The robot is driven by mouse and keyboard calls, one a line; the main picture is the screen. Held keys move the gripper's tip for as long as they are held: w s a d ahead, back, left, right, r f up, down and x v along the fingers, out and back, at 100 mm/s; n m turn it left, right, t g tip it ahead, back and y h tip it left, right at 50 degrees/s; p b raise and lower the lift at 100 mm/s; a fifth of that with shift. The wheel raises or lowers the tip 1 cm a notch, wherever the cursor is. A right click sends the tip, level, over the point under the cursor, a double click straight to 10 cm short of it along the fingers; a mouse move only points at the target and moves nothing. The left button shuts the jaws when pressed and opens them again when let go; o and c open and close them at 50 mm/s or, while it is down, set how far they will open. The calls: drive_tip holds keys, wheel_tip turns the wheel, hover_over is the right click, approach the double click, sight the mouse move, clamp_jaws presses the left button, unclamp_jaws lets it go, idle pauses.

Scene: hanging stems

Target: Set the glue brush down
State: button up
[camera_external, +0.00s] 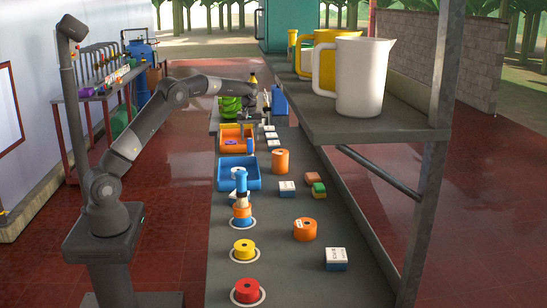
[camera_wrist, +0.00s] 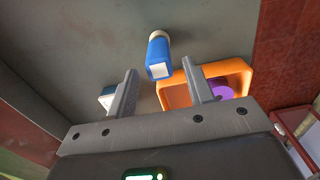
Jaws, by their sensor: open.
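My gripper (camera_external: 247,118) is over the far part of the long bench, near the orange bin (camera_external: 236,138). In the wrist view my gripper (camera_wrist: 160,68) is open, its two fingers well apart. A blue-handled piece (camera_wrist: 158,58) with a pale square end and a beige round part, probably the glue brush, shows between and beyond the fingertips; no finger clearly touches it. I cannot tell whether both are the same thing.
The orange bin (camera_wrist: 245,68) with a purple roll is close by the right finger. A blue tray (camera_external: 239,184) stands before it. Several rolls and white-topped boxes (camera_external: 287,188) sit along the bench. A raised shelf (camera_external: 345,125) with pitchers overhangs its right side.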

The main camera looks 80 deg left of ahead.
wheel_tip(320, 180, up, 7)
drive_tip(key=shift+f, duration=0.2)
drive_tip(key=shift+d+r, duration=0.2)
drive_tip(key=shift+r, duration=0.05)
drive_tip(key=s+d+r+m+t, duration=0.1)
drive_tip(key=s+d+r+m, duration=0.25)
drive_tip(key=d, duration=0.55)
drive_tip(key=s+d+r+m+t, duration=0.1)
drive_tip(key=s+d+r+m, duration=0.2)
drive_tip(key=d, duration=0.6)
drive_tip(key=s+d+r+m+t, duration=0.15)
drive_tip(key=s+d+r, duration=0.3)
drive_tip(key=d, duration=0.45)
drive_tip(key=s+d+f+m+t, duration=0.1)
drive_tip(key=s+d+f+m, duration=0.3)
drive_tip(key=s+d, duration=0.4)
drive_tip(key=s+d+f+m+t, duration=0.1)
drive_tip(key=s+d+f+m, duration=0.3)
drive_tip(key=s+d, duration=0.5)
drive_tip(key=s+m, duration=0.2)
drive_tip(key=s, duration=0.1)
drive_tip(key=shift+s, duration=0.2)
drive_tip(key=shift+r, duration=0.1)
